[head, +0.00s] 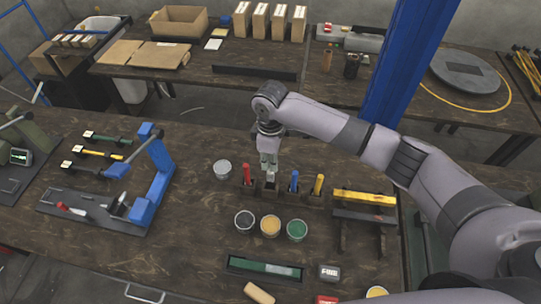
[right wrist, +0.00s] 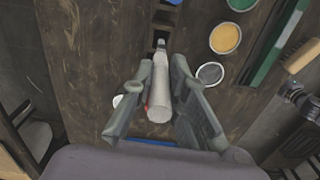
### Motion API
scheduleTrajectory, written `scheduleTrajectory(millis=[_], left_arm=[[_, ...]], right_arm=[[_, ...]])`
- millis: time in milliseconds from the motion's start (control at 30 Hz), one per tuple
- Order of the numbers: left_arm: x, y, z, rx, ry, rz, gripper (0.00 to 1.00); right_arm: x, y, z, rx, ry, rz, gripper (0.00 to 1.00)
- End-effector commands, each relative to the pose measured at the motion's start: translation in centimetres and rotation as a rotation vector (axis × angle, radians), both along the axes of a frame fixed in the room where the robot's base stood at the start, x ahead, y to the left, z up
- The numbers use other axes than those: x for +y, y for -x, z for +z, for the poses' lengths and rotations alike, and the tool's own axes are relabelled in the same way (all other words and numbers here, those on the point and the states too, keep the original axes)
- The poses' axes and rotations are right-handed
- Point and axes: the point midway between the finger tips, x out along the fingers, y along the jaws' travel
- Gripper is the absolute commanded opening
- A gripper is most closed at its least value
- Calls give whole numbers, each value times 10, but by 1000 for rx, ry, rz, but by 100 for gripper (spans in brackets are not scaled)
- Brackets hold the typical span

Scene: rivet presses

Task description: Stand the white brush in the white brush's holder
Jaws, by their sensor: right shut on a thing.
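The white brush (right wrist: 159,98) is between the fingers of my right gripper (right wrist: 163,85), which is shut on it. In the head view my right gripper (head: 268,160) points down over the holder row, and a pale bit of the brush (head: 270,177) shows below it. The white brush's holder (head: 270,189) is the dark block between the red brush (head: 247,173) and the blue brush (head: 294,180). The brush's lower end appears right over or at this block. I cannot tell whether it is inside. My left gripper is not in view.
A yellow brush (head: 318,184) stands at the right of the row. Dark (head: 244,221), yellow (head: 270,226) and green (head: 297,230) paint pots stand in front. A light cup (head: 222,169) is to the left. A blue press (head: 152,178) stands farther left.

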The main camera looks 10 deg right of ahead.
Motion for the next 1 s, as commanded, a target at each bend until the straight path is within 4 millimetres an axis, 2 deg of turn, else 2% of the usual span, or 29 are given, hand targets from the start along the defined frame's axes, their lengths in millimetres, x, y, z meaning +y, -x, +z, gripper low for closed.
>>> scheduleTrajectory(millis=[500, 1000], left_arm=[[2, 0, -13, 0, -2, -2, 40], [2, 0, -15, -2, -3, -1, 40]], right_arm=[[0, 0, -41, 1, 0, 0, 0], [0, 0, -49, -1, 0, 1, 0]])
